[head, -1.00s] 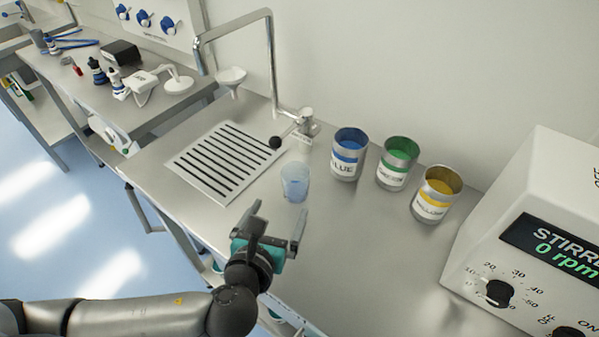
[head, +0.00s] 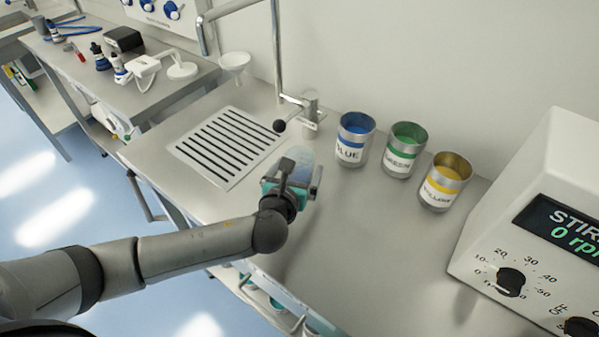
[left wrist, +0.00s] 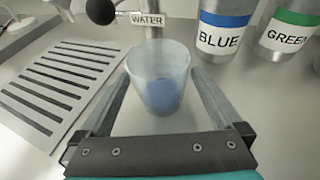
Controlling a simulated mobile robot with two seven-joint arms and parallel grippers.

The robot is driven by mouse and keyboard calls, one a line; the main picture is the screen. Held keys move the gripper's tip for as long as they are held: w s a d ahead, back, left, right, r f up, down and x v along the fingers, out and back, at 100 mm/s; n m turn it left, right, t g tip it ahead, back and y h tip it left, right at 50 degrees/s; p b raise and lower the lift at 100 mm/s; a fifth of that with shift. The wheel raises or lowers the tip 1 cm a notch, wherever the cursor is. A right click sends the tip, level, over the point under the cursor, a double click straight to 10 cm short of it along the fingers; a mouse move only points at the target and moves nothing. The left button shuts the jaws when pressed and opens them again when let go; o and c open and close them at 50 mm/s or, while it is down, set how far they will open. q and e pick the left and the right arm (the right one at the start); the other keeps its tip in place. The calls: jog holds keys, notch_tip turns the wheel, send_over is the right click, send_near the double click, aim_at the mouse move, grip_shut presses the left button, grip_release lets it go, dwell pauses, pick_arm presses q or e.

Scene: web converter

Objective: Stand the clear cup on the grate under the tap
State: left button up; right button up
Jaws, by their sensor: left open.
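The clear cup (left wrist: 160,80) stands upright on the steel counter, to the right of the grate, with a bluish patch showing in its lower part. In the head view the cup (head: 301,155) is partly hidden behind my left gripper (head: 300,172). In the left wrist view my left gripper (left wrist: 158,105) is open, with one finger on each side of the cup's lower part. I cannot tell whether the fingers touch it. The slotted grate (head: 225,145) lies flat on the counter. The tap (head: 277,60) rises behind it, its spout above the grate. My right gripper is not in view.
Blue (head: 353,140), green (head: 404,150) and yellow (head: 445,182) labelled tins stand right of the cup. A stirrer box (head: 540,220) is at the far right. The tap's black knob (head: 279,126) is just behind the cup. A white funnel (head: 234,66) is near the spout.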

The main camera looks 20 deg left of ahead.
pick_arm(q)
jog(key=shift+x, duration=0.9)
jog(key=c, duration=1.4)
jog(key=shift+r, duration=0.2)
